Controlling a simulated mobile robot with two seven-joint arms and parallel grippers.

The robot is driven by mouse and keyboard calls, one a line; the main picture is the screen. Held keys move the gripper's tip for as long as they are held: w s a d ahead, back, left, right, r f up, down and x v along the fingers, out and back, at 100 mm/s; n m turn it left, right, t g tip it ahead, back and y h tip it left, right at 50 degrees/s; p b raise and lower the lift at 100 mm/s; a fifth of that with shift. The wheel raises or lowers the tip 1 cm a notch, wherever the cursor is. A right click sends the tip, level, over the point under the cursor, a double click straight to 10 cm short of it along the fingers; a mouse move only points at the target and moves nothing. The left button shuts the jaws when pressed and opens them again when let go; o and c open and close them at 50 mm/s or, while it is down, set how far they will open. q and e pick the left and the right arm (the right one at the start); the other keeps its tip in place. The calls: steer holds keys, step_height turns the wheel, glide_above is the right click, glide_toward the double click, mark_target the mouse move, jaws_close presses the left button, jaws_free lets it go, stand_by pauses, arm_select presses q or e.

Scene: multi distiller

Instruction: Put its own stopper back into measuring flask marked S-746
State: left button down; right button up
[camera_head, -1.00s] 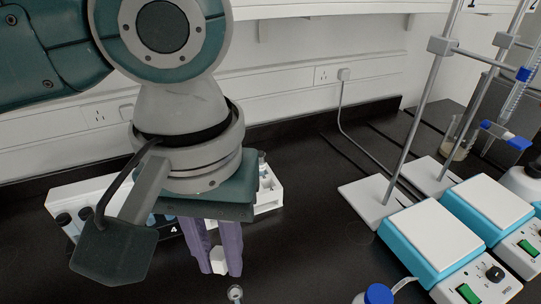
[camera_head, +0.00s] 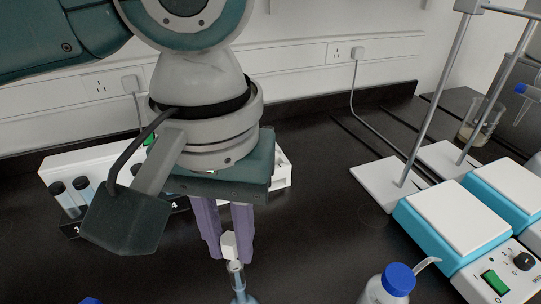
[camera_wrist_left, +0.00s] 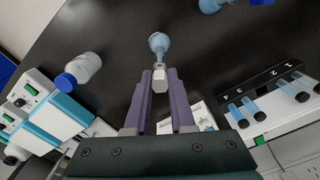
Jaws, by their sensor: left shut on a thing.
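My left gripper (camera_head: 229,252) points down with its purple fingers shut on a white stopper (camera_head: 230,243). The stopper also shows between the fingertips in the left wrist view (camera_wrist_left: 160,82). A flask (camera_head: 238,281) with a narrow clear neck and pale blue liquid stands right below, cut off by the bottom edge. In the left wrist view the flask (camera_wrist_left: 158,43) is just beyond the stopper. The stopper's lower end appears at or just above the flask's mouth; I cannot tell whether it is inside. No S-746 marking is readable. My right gripper is not in view.
A white numbered rack with blue-filled tubes (camera_wrist_left: 270,105) stands behind the gripper. A blue-capped wash bottle (camera_head: 398,279) is to the right. Hotplates (camera_head: 451,212) and stands (camera_head: 390,184) are farther right. Black bench is clear between the rack and stands.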

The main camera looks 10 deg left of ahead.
arm_select(q)
steer(key=shift+f+p, duration=0.1)
steer(key=shift+p, duration=1.1)
stand_by(1.5)
steer(key=shift+f+b, duration=0.4)
steer(key=shift+f, duration=0.7)
stand_by(0.7)
steer(key=c, duration=0.7)
jaws_free()
step_height(320, 180, up, 10)
steer(key=shift+p, duration=0.4)
steer(key=shift+s, duration=0.1)
